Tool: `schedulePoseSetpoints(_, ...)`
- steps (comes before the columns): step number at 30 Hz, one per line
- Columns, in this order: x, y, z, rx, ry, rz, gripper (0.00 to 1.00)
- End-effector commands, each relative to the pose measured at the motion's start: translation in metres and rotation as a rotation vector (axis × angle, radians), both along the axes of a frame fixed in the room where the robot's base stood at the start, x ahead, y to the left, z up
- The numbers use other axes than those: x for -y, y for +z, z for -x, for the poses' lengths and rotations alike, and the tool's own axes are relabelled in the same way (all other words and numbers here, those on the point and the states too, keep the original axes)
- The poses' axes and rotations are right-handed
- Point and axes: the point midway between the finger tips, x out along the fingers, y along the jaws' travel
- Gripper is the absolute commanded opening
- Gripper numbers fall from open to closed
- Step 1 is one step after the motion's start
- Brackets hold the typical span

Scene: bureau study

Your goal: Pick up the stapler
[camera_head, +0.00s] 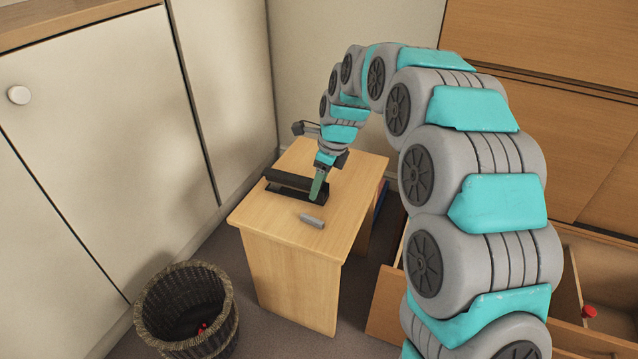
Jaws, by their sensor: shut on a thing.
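The black stapler (285,180) lies on the small wooden table (260,217), long and low, with its long side running from back left to front right. My gripper (317,194) reaches down from above at the stapler's right end and is shut on it. The fingers hide part of that end. The stapler appears to rest on the tabletop; I cannot tell of any gap under it.
A small grey block (312,221) lies on the table in front of the stapler. A wicker basket (190,312) stands on the floor at front left. Open wooden drawers (390,300) jut out at right, one with a red item (589,311). White cabinet doors (90,130) stand at left.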

Motion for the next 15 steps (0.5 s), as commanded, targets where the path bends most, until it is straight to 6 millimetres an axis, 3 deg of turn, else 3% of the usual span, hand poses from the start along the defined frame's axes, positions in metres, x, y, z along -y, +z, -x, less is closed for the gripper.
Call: schedulePoseSetpoints(15,0.0,0.023,0.0,0.001,0.0,-0.001,0.0)
